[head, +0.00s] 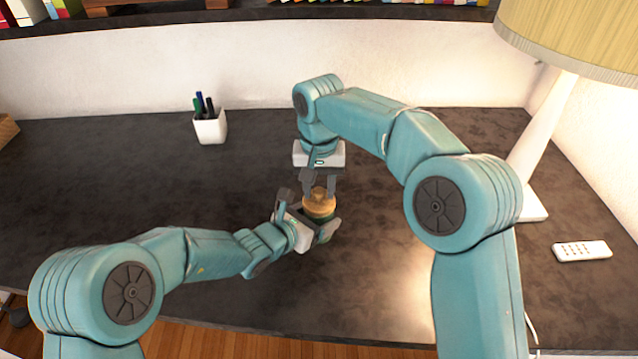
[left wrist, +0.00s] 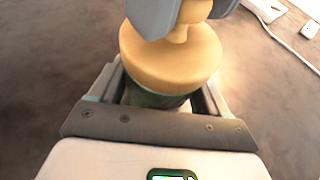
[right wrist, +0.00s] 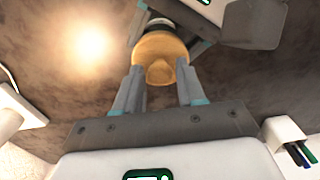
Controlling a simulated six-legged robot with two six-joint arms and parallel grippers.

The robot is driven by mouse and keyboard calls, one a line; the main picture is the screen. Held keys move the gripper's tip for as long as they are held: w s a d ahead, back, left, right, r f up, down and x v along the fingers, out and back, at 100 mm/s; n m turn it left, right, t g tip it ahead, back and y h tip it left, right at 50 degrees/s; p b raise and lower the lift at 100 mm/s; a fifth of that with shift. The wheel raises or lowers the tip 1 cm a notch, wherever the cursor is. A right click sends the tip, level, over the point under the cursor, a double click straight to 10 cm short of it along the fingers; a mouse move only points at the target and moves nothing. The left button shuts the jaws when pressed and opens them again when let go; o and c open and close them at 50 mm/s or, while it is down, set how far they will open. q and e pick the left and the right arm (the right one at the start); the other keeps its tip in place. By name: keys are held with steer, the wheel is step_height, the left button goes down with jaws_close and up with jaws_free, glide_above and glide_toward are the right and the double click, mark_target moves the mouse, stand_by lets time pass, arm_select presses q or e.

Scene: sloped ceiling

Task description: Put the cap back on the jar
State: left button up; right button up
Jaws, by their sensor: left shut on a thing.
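The jar (head: 322,215) is dark green and upright above the dark desk. My left gripper (head: 314,214) is shut on its body; in the left wrist view, the jar (left wrist: 158,98) is between its fingers. The cap (head: 319,203), tan and round with a knob, sits level on the jar's top, with no clear gap visible. Whether it is fully seated cannot be told. My right gripper (head: 320,187) points down over the cap, its open fingers on either side of the knob. The cap also shows in the right wrist view (right wrist: 160,50).
A white pen cup (head: 210,127) stands at the back left. A lamp (head: 545,130) stands at the right, near a white remote (head: 582,251). A shelf (head: 250,14) runs along the back wall. The left part of the desk (head: 100,190) is clear.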

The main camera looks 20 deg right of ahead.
arm_select(q)
steer(key=shift+f, duration=0.1)
arm_select(e)
steer(key=shift+o, duration=1)
step_height(320, 180, up, 12)
arm_select(q)
steer(key=o, duration=1.5)
steer(key=shift+c, duration=0.2)
